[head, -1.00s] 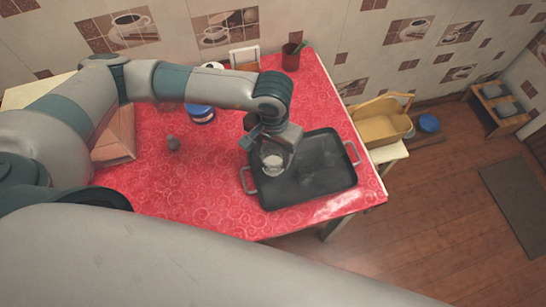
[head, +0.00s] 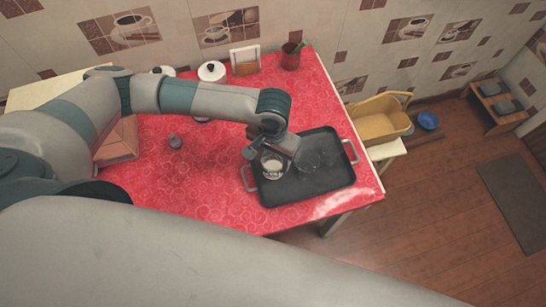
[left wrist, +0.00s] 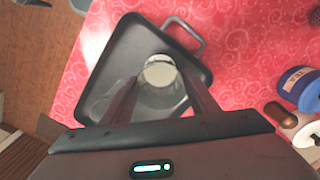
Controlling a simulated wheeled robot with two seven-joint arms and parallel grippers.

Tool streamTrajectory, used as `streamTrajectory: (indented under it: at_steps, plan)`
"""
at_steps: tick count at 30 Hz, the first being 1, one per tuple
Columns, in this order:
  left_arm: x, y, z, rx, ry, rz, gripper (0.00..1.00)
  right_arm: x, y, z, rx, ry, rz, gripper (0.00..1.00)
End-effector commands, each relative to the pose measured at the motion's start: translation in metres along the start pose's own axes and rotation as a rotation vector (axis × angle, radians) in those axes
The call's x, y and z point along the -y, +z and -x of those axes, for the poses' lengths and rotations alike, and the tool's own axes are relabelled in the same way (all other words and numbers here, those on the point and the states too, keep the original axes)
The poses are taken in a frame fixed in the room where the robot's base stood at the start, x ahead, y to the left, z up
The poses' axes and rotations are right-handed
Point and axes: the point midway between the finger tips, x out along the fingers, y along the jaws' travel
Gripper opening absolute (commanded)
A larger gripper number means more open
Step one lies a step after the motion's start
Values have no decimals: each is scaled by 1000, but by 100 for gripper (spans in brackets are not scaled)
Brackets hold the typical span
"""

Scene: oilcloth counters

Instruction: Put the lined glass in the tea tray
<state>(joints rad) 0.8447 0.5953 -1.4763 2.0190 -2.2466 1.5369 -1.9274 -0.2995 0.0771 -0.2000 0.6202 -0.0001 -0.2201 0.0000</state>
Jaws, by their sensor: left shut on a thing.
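The lined glass (head: 272,167) is clear with a pale band and sits between the fingers of my left gripper (head: 277,158). In the left wrist view the glass (left wrist: 160,72) shows between the two fingers (left wrist: 160,95). The tea tray (head: 325,186) is dark, rectangular, with a handle at each end, and lies on the red cloth. The glass is over the left part of the tray, inside its rim; I cannot tell whether its base touches the tray floor. The tray (left wrist: 118,50) also fills the middle of the left wrist view. My right gripper is out of view.
A small grey object (head: 174,141) stands on the red counter (head: 200,190), left of the tray. A white lidded pot (head: 212,71), a napkin holder (head: 245,60) and a dark red cup (head: 290,58) stand at the back.

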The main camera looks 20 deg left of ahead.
Motion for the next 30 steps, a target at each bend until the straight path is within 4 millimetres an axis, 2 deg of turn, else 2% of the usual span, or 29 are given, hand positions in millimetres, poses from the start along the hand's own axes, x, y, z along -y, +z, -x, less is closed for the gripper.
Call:
streamTrajectory:
  at_steps: [4,5,6,7,22,23,30]
  plan:
    - [0,0,-3,-1,0,0,12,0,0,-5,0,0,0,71]
    - [0,0,-2,0,0,0,59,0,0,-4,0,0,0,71]
    - [0,0,-2,0,0,0,68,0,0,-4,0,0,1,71]
    - [0,0,-2,0,0,0,73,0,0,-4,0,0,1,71]
    - [0,0,3,1,0,0,73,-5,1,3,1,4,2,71]
    - [0,-1,3,-2,1,0,73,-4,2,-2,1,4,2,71]
    - [0,-2,35,-6,1,-1,73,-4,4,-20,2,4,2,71]
